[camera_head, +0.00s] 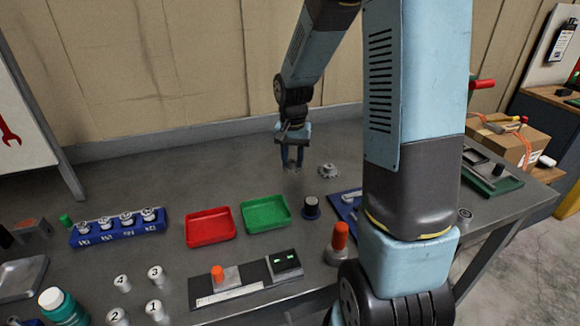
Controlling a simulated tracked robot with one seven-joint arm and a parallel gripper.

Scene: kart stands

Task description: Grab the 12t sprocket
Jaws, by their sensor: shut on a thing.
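My gripper (292,166) points down over the back middle of the grey bench, behind the green tray. Its fingers are shut on a small grey part, apparently the 12t sprocket (292,171). The fingers hide most of it, and its teeth are too small to count. I cannot tell whether it still touches the bench. A second, toothed metal sprocket (327,171) lies on the bench just right of the gripper, apart from the fingers.
A red tray (210,240), a green tray (265,226) and a dark knob-like thing (311,208) stand in front. A blue rack (117,229) with several numbered pieces is at left. A cardboard box (520,150) is at right. The bench left of the gripper is clear.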

